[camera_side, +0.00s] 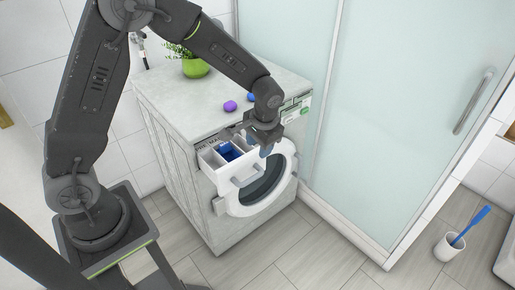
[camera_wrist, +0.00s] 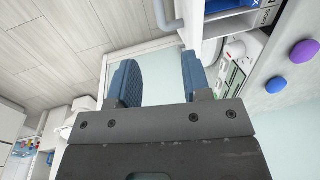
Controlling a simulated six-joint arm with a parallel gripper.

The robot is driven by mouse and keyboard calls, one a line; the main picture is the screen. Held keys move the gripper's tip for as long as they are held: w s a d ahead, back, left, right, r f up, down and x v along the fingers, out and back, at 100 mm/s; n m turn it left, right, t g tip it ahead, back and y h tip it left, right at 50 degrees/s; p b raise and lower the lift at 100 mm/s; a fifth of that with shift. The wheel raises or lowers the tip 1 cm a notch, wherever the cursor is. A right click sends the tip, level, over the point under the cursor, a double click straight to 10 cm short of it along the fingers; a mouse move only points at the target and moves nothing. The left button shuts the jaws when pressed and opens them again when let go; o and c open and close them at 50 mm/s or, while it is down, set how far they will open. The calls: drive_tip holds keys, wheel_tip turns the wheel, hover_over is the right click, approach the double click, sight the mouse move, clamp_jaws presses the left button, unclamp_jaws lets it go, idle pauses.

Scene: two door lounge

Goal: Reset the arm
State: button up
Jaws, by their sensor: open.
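My gripper (camera_side: 266,150) is open and empty, beside the right side of the pulled-out detergent drawer (camera_side: 210,159) and above the round door. In the wrist view, its two blue fingers stand apart with a clear gap between them (camera_wrist: 160,76). The drawer has white compartments and a blue part (camera_side: 229,151) inside one.
The washing machine (camera_side: 180,160) has a round front door (camera_side: 234,206). A purple pod (camera_side: 230,106), a blue pod (camera_side: 251,97) and a green potted plant (camera_side: 195,68) are on its top. A glass shower wall (camera_side: 400,100) rises at the right. A brush holder (camera_side: 447,247) stands on open floor.

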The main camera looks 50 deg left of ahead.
drive_tip(key=s+d+r+t+h, duration=0.1)
drive_tip(key=s+r+t, duration=0.4)
drive_tip(key=s+r, duration=1.4)
drive_tip(key=shift+s+d+r+h, duration=0.2)
drive_tip(key=shift+s+h, duration=0.4)
drive_tip(key=shift+s, duration=0.5)
